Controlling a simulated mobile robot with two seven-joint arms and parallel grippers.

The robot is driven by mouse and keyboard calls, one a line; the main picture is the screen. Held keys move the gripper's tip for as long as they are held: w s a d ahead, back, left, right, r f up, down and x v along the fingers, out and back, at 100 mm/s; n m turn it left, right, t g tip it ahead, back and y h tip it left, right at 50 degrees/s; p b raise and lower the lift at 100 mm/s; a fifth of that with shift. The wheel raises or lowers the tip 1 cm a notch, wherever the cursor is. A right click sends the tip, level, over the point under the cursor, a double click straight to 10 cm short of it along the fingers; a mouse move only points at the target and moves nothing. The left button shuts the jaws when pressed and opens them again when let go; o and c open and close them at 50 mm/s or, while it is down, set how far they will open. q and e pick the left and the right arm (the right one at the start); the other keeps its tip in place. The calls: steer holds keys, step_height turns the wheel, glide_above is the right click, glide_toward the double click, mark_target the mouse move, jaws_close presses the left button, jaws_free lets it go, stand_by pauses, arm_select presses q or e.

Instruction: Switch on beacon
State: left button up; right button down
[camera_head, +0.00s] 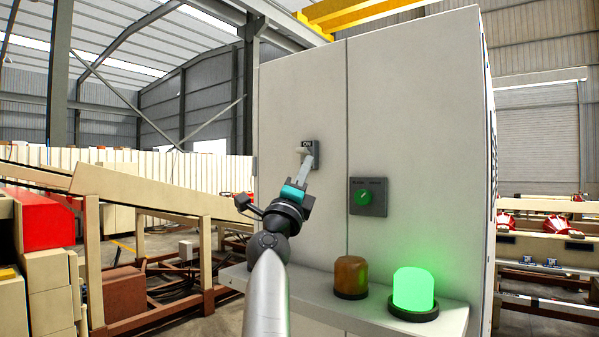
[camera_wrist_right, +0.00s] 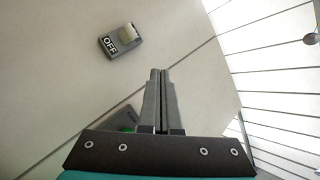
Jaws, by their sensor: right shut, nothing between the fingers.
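A toggle switch with a cream lever (camera_head: 303,150) and a dark plate marked ON at its top (camera_head: 307,144) is on the grey cabinet front. In the right wrist view the switch plate (camera_wrist_right: 110,46) shows the word OFF, and the lever (camera_wrist_right: 128,33) stands out beside it. My right gripper (camera_head: 306,160) is shut and empty, its fingertips just below the lever in the head view. In the wrist view its fingertips (camera_wrist_right: 160,71) are apart from the switch. The green beacon (camera_head: 413,289) is glowing; the amber beacon (camera_head: 351,275) looks unlit. My left gripper is not in view.
A dark panel with a green rotary knob (camera_head: 363,197) is right of the switch on the cabinet (camera_head: 415,110). A shelf (camera_head: 322,300) below carries both beacons. Conveyor framing (camera_head: 150,190) stands to the left, with machinery beyond the cabinet's right side.

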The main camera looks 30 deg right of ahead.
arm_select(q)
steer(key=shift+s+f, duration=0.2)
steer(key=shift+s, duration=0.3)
arm_select(e)
steer(key=s+a, duration=0.2)
steer(key=a, duration=0.1)
